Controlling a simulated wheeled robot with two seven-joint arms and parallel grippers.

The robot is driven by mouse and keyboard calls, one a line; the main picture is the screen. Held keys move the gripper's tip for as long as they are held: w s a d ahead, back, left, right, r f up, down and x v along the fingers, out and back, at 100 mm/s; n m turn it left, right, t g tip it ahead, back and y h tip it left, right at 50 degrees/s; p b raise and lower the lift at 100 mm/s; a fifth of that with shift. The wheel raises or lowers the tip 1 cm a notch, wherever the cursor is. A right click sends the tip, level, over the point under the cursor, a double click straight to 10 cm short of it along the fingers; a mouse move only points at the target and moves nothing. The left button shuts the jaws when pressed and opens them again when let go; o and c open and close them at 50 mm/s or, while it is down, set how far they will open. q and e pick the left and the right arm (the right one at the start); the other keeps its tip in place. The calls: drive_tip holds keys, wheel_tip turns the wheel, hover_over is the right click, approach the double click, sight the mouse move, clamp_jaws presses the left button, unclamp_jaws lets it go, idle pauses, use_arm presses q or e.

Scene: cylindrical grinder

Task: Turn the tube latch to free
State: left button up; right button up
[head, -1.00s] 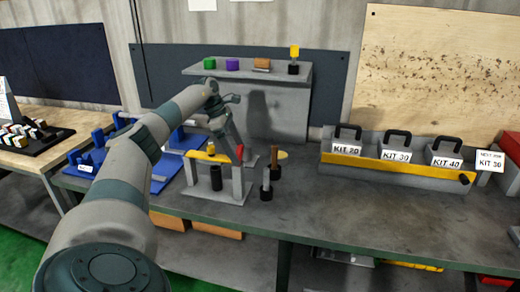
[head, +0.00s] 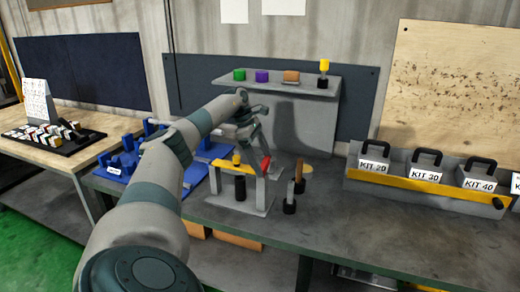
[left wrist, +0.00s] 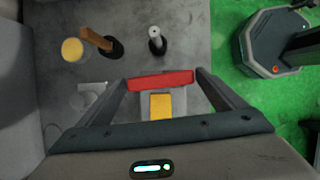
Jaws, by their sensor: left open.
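A small grey stand (head: 261,190) on the bench has a yellow top plate (head: 222,166) and a dark tube (head: 240,187) below it. A red bar (head: 265,163), apparently the latch handle, stands at the stand's right side. My left gripper (head: 264,150) is above it, pointing down. In the left wrist view, the red bar (left wrist: 160,80) lies crosswise between the open fingertips of my left gripper (left wrist: 160,84). I cannot tell whether the fingers touch its ends. A yellow block (left wrist: 160,105) shows just below the red bar. My right gripper is not in view.
A grey shelf (head: 290,88) with coloured blocks stands behind. A rack with kit boxes (head: 425,165) is at the right; the bench between is clear.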

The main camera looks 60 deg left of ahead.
use_arm(q)
drive_tip(key=shift+r, duration=0.1)
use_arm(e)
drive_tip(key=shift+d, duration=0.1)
use_arm(q)
drive_tip(key=shift+s+a+r, duration=0.1)
drive_tip(key=shift+a+r, duration=0.1)
drive_tip(key=shift+r, duration=0.3)
drive_tip(key=v, duration=1.6)
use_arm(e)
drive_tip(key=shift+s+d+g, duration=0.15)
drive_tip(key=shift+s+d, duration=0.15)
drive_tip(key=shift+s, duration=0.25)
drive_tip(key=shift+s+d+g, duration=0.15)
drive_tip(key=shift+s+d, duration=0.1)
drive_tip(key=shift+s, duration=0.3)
use_arm(q)
drive_tip(key=shift+s, duration=0.1)
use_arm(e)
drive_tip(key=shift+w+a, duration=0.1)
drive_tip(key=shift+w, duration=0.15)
